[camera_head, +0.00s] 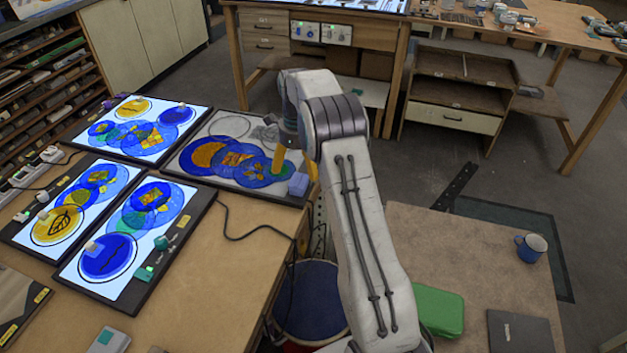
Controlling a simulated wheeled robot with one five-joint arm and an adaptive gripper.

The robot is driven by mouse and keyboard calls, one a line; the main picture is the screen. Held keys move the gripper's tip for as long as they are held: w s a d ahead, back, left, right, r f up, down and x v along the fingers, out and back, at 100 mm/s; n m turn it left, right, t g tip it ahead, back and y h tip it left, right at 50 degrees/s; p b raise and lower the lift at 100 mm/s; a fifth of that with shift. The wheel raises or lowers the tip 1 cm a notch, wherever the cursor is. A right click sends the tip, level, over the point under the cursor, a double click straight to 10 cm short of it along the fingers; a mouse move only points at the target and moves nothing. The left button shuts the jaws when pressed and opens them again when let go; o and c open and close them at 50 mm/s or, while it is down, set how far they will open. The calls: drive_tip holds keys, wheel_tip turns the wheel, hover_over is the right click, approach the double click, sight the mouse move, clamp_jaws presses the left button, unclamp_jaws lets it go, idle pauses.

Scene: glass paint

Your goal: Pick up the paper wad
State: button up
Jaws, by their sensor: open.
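My gripper (296,170) reaches down over the right corner of an unlit glass panel (215,185). Its yellow fingers are apart, so it is open. A small pale lavender lump (298,185) sits at the panel's corner, just below and between the fingertips; it may be the paper wad, but it is too small to be sure. I cannot tell whether the fingers touch it. A small crumpled grey thing (269,119) lies at the panel's far edge. My arm hides part of the area to the right of the gripper.
Three lit panels with painted blue and yellow circles (130,125) lie on the wooden table (225,270). A blue bin (310,305) stands below the table's right edge. A lower table at right holds a blue mug (531,248) and a green case (438,310).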

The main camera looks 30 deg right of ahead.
sight(299, 180)
drive_tip(key=shift+f+p, duration=0.8)
drive_tip(key=shift+f, duration=2.65)
drive_tip(key=shift+c, duration=0.4)
drive_tip(key=c, duration=1)
